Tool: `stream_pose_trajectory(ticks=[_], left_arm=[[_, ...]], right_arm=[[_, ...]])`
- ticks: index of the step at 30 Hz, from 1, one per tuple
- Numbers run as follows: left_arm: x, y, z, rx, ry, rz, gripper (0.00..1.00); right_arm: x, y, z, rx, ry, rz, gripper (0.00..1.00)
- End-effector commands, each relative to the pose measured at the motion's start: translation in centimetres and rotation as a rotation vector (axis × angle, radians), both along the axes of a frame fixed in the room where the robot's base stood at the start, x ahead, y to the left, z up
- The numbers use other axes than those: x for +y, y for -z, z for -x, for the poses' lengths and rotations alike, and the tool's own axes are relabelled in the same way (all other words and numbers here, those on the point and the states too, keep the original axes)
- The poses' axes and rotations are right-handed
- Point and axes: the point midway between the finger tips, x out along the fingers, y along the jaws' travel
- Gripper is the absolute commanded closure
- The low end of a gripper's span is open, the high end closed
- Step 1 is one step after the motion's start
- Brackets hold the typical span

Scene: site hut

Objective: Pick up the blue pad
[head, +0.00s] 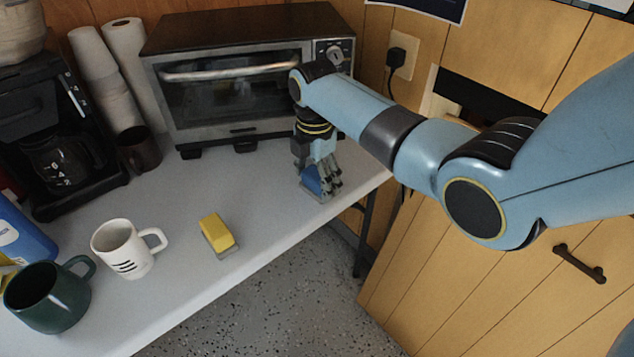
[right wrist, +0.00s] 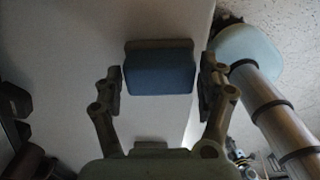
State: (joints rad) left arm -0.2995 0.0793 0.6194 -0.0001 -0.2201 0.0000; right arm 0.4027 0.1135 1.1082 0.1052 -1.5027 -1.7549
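The blue pad (head: 312,184) is on the white table near its right end, in front of the toaster oven. In the right wrist view the blue pad (right wrist: 160,74) has a blue face and a darker grey-brown strip along its far side. My right gripper (head: 320,177) points down over the pad. In the right wrist view its fingers (right wrist: 161,85) are open, one on each side of the pad, with a narrow gap showing at both sides. My left gripper is not in view.
A yellow block on a grey base (head: 217,234), a white mug (head: 122,250) and a green mug (head: 47,298) stand to the left. The toaster oven (head: 240,90) is close behind my right gripper. The table's front edge is close to the pad.

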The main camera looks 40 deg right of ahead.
Motion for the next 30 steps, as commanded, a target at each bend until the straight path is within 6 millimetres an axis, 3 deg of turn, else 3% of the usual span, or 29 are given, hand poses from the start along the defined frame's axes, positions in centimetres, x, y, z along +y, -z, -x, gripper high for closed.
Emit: stream_pose_trajectory(ticks=[1, 9, 22, 30], left_arm=[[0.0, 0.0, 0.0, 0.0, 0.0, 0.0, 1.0], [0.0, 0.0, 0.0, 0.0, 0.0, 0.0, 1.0], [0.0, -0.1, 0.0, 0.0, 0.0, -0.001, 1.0], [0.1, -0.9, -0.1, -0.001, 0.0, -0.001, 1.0]], right_arm=[[0.0, 0.0, 0.0, 0.0, 0.0, 0.0, 0.34], [0.0, 0.0, 0.0, 0.0, 0.0, 0.0, 0.7], [0.0, -0.6, 0.0, -0.001, 0.0, 0.001, 0.7], [-0.5, -4.6, 0.2, -0.003, 0.001, 0.004, 0.7]])
